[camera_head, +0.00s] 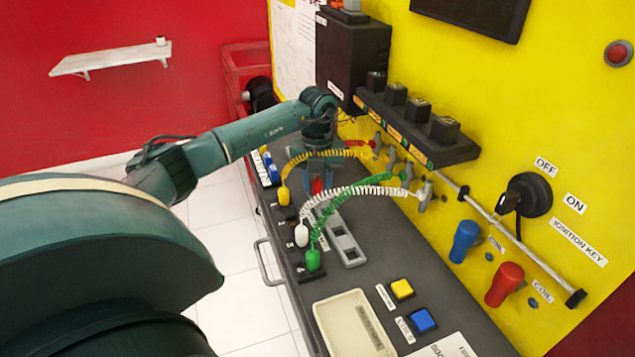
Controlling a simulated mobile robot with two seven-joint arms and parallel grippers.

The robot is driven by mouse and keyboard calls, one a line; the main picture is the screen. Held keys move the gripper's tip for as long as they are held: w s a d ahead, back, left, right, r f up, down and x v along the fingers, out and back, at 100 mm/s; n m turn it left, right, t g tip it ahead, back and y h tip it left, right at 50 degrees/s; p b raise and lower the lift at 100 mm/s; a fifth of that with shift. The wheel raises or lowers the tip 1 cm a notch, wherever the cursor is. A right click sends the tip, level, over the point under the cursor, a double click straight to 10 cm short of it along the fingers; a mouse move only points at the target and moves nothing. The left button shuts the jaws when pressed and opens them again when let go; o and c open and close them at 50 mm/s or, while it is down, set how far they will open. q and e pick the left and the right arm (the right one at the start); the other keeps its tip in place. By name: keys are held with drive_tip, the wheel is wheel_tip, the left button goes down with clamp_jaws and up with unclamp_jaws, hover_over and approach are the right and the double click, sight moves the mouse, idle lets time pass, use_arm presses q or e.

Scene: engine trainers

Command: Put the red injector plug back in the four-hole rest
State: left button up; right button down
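The red injector plug (318,187) shows as a small red patch between the fingertips of my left gripper (319,182), which points down and appears shut on it. The grey four-hole rest (347,246) lies on the dark bench, its far end close below the gripper. Its near openings look empty; its far part is partly hidden by the gripper and cords. I cannot tell whether the plug touches the rest. My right gripper is not in view.
Yellow (283,196), white (301,235) and green (313,260) plugs stand left of the rest, their coiled cords crossing over it. A cream tray (322,316) and buttons are nearer. A black shelf (440,153) juts from the yellow panel at right.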

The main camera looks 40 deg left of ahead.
use_arm(q)
drive_tip(key=shift+r+p, duration=2.2)
drive_tip(key=shift+r, duration=0.6)
drive_tip(key=shift+r+p, duration=0.7)
drive_tip(key=shift+r, duration=0.3)
drive_tip(key=shift+f, duration=0.1)
drive_tip(key=shift+o, duration=0.6)
drive_tip(key=o, duration=0.5)
drive_tip(key=shift+c, duration=0.2)
